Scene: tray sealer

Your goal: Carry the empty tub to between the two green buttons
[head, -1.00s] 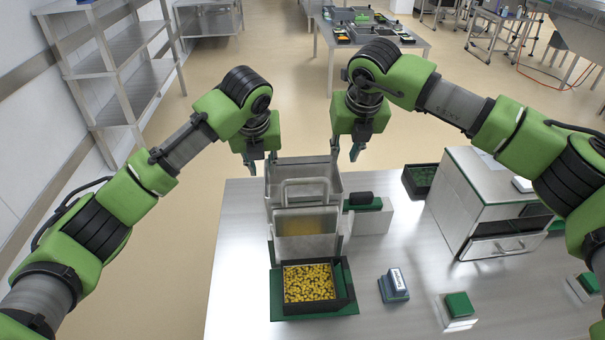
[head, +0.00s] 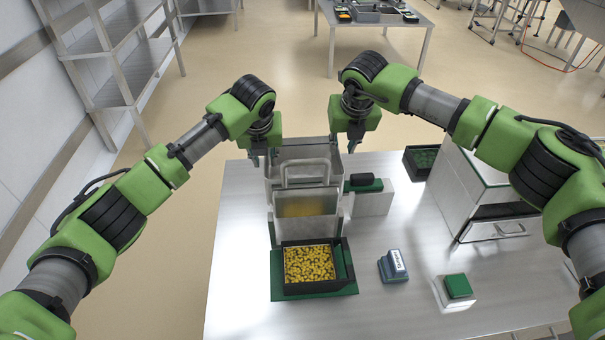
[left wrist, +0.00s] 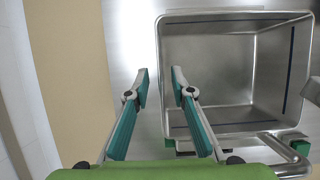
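The empty tub (head: 305,152) is a grey metal box at the back edge of the table. In the left wrist view its bare inside (left wrist: 225,65) shows. My left gripper (head: 262,157) is at its left side. In the left wrist view that gripper (left wrist: 160,72) is open, its fingertips appearing either side of the left rim; contact cannot be told. My right gripper (head: 343,142) is at the tub's right rim, fingers apart. One green button (head: 458,286) sits on a pale base at the front right.
A metal hopper with a handle (head: 305,184) and yellow contents stands before the tub. In front of it, a black tray (head: 349,262) of yellow pieces sits on a green plate. A blue-grey block (head: 393,267) and a metal cabinet (head: 470,190) lie to the right.

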